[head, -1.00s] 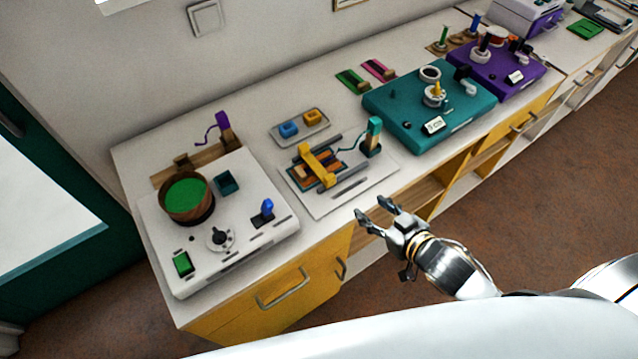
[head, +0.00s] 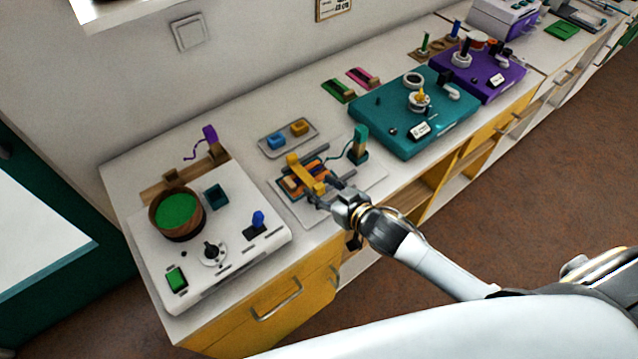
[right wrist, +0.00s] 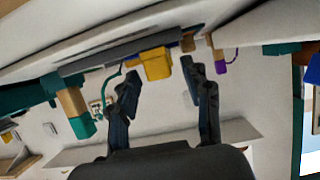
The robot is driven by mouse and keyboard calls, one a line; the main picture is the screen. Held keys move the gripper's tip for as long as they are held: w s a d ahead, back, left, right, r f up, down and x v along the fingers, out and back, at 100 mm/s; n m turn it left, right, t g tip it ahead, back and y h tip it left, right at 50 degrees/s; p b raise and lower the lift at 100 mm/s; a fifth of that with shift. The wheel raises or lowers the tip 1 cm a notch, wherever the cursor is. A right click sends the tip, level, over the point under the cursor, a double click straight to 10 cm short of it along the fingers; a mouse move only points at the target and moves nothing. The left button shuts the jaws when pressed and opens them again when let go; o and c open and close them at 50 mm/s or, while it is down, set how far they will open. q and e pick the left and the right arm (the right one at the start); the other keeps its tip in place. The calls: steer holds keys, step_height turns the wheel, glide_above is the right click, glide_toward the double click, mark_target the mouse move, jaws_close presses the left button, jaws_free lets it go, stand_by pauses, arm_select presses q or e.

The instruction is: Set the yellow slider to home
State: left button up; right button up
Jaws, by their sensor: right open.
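The yellow slider (head: 304,171) is a bridge-shaped piece spanning the dark rails of a white board (head: 372,181). A striped orange and blue patch (head: 289,187) lies under it. My right gripper (head: 326,189) is over the front of this board, close to the slider's near end, which it partly hides. In the right wrist view a yellow block (right wrist: 156,63), seemingly part of the slider, shows between the open, spread fingers. I cannot tell whether a finger touches it. My left gripper is not in view.
A teal post (head: 361,141) with a cord stands at the board's right. A grey tray (head: 266,152) with a blue and a yellow block lies behind. A white console (head: 240,262) is at left, a teal console (head: 385,115) at right.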

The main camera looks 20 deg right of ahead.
mark_target(348, 175)
steer(key=shift+x, duration=0.85)
steer(key=shift+c, duration=0.4)
jaws_close()
steer(key=w+d, duration=0.1)
steer(key=d, duration=0.2)
steer(key=w+d, duration=0.1)
steer(key=d, duration=0.2)
steer(key=w+d, duration=0.1)
steer(key=d, duration=0.1)
steer(key=shift+d+f+p, duration=0.1)
steer(key=shift+d+p, duration=0.25)
steer(key=shift+d, duration=0.05)
steer(key=shift+w+d, duration=0.15)
steer(key=shift+d, duration=0.1)
steer(key=shift+o, duration=0.4)
jaws_free()
steer(key=shift+d, duration=0.1)
